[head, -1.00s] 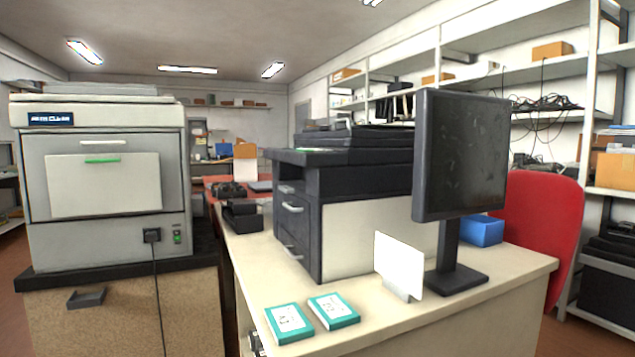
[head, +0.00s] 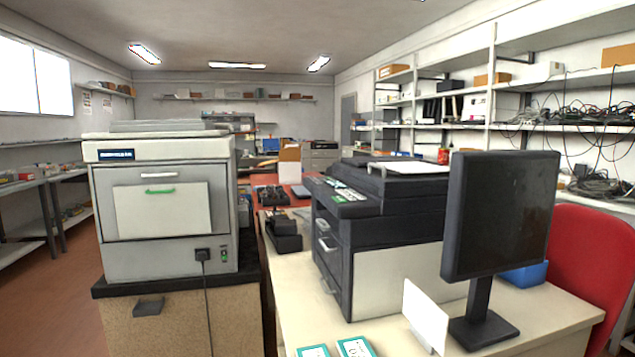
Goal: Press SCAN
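A dark multifunction printer (head: 405,215) with a white side panel stands on the cream desk in the head view. Its top front edge carries a control panel (head: 340,190) with small light and green keys; no SCAN label can be read at this size. A second machine, a grey-white printer (head: 165,205) with a blue label and a green-marked front flap, stands on a cabinet at the left. Its dark plug and cable hang at the lower right of its front. Neither of my grippers shows in the view.
A black monitor (head: 500,215) and an upright white card (head: 425,315) stand at the desk's right front. Two teal boxes (head: 356,348) lie at the front edge, cut off by the frame. A red chair (head: 590,260) is behind the desk at right. Floor is free at far left.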

